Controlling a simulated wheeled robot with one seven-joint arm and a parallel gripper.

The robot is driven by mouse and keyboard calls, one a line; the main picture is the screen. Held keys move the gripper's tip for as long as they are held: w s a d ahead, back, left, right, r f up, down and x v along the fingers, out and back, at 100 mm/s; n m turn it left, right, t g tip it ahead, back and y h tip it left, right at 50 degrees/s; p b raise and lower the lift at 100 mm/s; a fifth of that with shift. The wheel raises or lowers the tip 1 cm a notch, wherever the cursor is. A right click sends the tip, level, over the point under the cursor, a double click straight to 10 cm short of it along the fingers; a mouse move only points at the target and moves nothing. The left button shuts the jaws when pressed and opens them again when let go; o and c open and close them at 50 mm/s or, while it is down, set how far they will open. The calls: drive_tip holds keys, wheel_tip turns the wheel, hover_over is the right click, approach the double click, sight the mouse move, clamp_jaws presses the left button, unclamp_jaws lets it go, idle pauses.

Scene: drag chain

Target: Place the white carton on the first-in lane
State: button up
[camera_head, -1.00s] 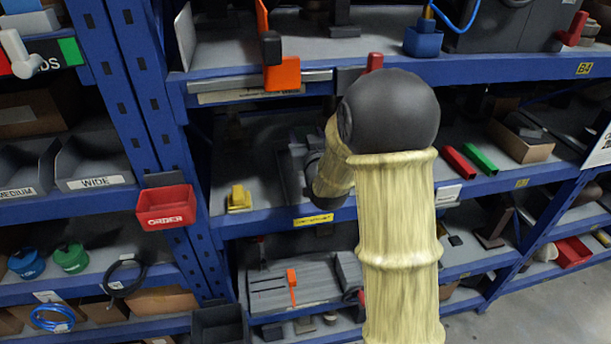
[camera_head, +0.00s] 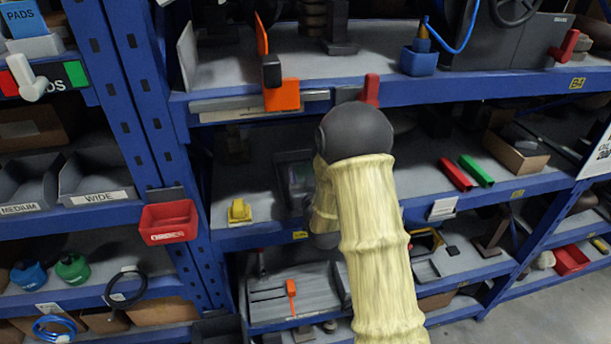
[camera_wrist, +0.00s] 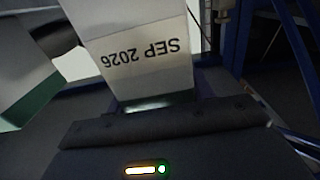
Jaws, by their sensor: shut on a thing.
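A white carton (camera_wrist: 132,62) with a label reading "SEP 2026" upside down fills the upper middle of the wrist view. My gripper (camera_wrist: 165,122) is shut on it, though the fingertips are not clearly seen. Another white block with a green lower part (camera_wrist: 28,85) shows at the left of that view; I cannot tell if it is a second carton. In the head view my arm covers the gripper and the carton, in front of the middle shelf (camera_head: 262,238). I cannot make out which lane is the first-in lane.
A yellow block (camera_head: 239,211) stands on the middle shelf left of my arm. A red bin (camera_head: 168,222) hangs on the left upright. Red and green bars (camera_head: 475,170) and an open cardboard box (camera_head: 515,150) lie to the right. A slotted grey tray (camera_head: 268,300) is below.

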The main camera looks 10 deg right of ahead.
drive_tip(key=shift+f, duration=0.55)
drive_tip(key=o, duration=1.1)
drive_tip(key=s+b, duration=0.4)
drive_tip(key=s, duration=0.4)
drive_tip(key=shift+s+f, duration=0.15)
drive_tip(key=shift+s, duration=0.2)
drive_tip(key=shift+s+r+p, duration=0.15)
drive_tip(key=shift+r+p, duration=0.1)
drive_tip(key=shift+p, duration=0.65)
